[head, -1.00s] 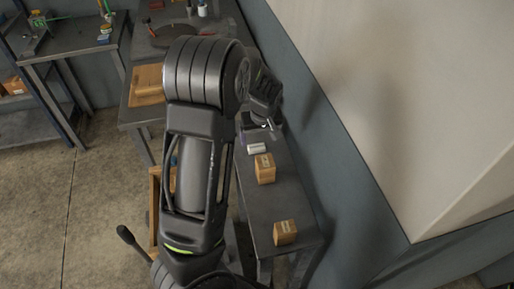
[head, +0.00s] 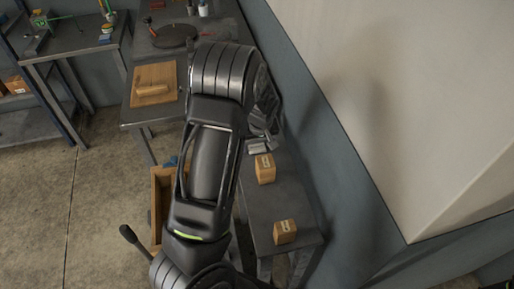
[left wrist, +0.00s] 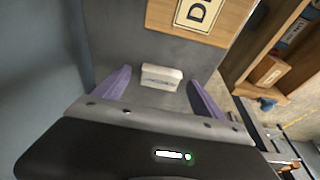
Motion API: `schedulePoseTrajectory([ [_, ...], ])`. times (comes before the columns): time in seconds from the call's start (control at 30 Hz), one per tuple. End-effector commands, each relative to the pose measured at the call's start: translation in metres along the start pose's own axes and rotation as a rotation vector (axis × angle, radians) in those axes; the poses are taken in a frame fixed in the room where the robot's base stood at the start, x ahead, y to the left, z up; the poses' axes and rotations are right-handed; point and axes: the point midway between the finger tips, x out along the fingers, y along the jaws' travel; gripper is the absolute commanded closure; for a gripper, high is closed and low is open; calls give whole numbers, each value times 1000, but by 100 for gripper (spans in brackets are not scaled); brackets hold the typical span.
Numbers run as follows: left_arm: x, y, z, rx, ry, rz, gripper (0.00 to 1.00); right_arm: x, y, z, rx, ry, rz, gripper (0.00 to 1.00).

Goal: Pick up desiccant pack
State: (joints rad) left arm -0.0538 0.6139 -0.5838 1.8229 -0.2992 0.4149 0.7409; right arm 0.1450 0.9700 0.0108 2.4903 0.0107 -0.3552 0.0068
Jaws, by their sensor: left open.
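The desiccant pack is a small white packet (left wrist: 161,77) lying on a dark grey table. In the left wrist view it lies between the two purple fingers of my left gripper (left wrist: 157,88), which is open with space on both sides of the pack. In the head view the pack (head: 258,146) shows partly, just below my left gripper (head: 264,137), whose fingers are mostly hidden by the arm. My right gripper is not in view.
The narrow table (head: 265,205) also bears a cardboard box (head: 265,169) close to the pack and another box (head: 285,232) at its near end. A wall (head: 300,150) runs along the table's right side. A wooden board (head: 153,84) lies on the bench at left.

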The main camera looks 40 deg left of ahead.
Motion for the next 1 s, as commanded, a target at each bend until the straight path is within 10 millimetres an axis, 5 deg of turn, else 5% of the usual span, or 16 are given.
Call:
schedulePoseTrajectory([
  [0.37, 0, 0, 0, 1, 0, 0, 20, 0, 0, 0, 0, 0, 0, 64],
  [1.0, 0, 0, 0, 1, 0, 0, 72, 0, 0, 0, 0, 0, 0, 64],
])
